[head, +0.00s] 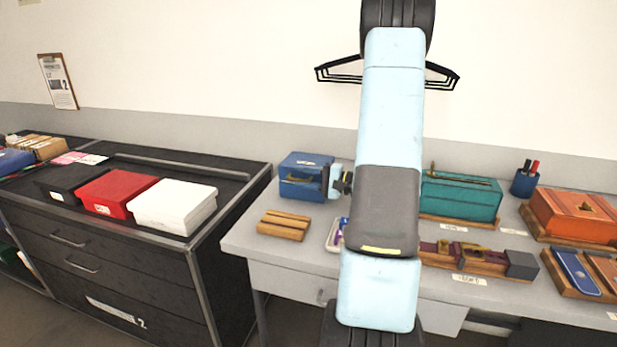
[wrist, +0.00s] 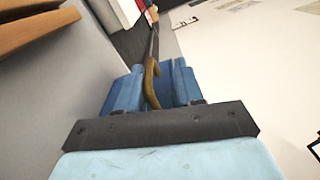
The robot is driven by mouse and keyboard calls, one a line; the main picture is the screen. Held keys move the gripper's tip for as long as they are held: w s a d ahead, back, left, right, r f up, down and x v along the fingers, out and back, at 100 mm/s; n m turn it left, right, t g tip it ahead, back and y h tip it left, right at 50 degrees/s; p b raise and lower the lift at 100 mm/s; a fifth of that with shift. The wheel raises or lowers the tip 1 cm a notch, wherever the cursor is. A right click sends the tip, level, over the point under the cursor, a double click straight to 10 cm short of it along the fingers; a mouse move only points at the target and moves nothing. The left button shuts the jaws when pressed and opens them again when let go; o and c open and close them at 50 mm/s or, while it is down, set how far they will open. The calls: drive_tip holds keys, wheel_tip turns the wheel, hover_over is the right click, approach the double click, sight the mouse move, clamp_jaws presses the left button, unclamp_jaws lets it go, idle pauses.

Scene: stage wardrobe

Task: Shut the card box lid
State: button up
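A blue box (head: 301,188) stands at the back left of the grey table, with a small label on its upper face. Its front shows a dark recess; I cannot tell how far any lid stands open. I cannot read its label, so I cannot confirm that it is the card box. My gripper (head: 342,184) is at the right side of this box, close to it; contact is unclear. In the wrist view, blue parts (wrist: 125,93) lie beyond the dark bar of my gripper, with a curved brass-coloured piece (wrist: 151,84) between them. My fingertips are not clear there.
A slatted wooden block (head: 284,225) lies in front of the blue box. A teal box (head: 460,197), a wooden rack (head: 470,262) and an orange box (head: 575,215) stand to the right. A black drawer unit (head: 110,255) is at left. My arm hides the table's middle.

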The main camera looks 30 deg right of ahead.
drive_tip(key=v, duration=1.3)
drive_tip(key=shift+s+d, duration=0.25)
drive_tip(key=shift+d, duration=0.05)
drive_tip(key=shift+f, duration=0.1)
drive_tip(key=s+a+r+n+g, duration=0.1)
drive_tip(key=a+r+n+g, duration=0.2)
drive_tip(key=a, duration=0.4)
drive_tip(key=s+a+r+n+g+h, duration=0.1)
drive_tip(key=s+a+r+n+g, duration=0.15)
drive_tip(key=a+g, duration=0.35)
drive_tip(key=s+a+r+n+g, duration=0.1)
drive_tip(key=a+r+n+g, duration=0.15)
drive_tip(key=a, duration=0.55)
drive_tip(key=s+a+r+n+t+h, duration=0.3)
drive_tip(key=s+a+r+n+h, duration=0.1)
drive_tip(key=s+a+r+h, duration=0.3)
drive_tip(key=shift+s+r+h, duration=1.15)
drive_tip(key=shift+s+h, duration=0.6)
drive_tip(key=shift+h, duration=0.15)
drive_tip(key=shift+a+t, duration=0.1)
drive_tip(key=shift+t, duration=0.15)
